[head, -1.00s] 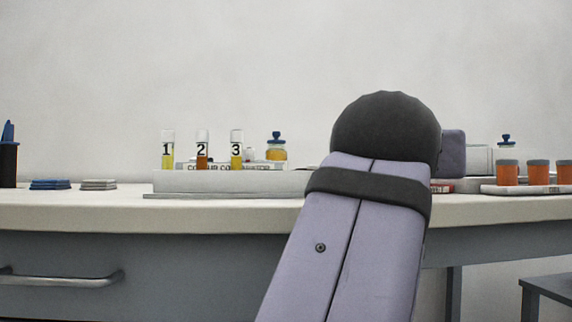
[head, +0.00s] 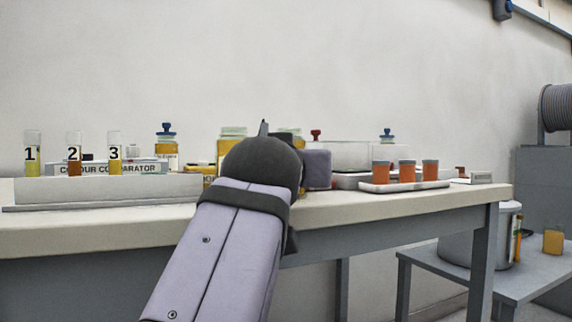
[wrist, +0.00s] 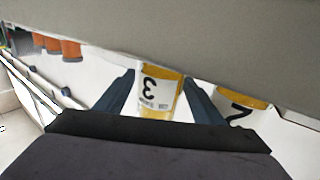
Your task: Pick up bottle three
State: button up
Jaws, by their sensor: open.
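Bottle three (wrist: 160,96), with yellow contents and a white label reading 3, appears upside down in the wrist view. My gripper (wrist: 160,79) is open, with one dark finger on each side of this bottle. I cannot tell whether the fingers touch it. A neighbouring bottle labelled 2 (wrist: 238,106) is just right of the right finger.
The colour comparator (head: 110,188) with numbered tubes stands at the left. A blue-stoppered bottle (head: 166,145) is behind it. A tray (head: 405,186) with orange jars (head: 402,171) stands on the bench's right. A lower side table (head: 520,280) is beyond the bench (head: 400,206).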

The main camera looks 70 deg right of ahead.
jog(key=c, duration=1.4)
jog(key=shift+r, duration=0.1)
notch_tip(320, 180, up, 10)
jog(key=p, duration=0.7)
jog(key=shift+p, duration=0.35)
jog(key=shift+r, duration=0.1)
notch_tip(320, 180, up, 56)
jog(key=p, duration=5.6)
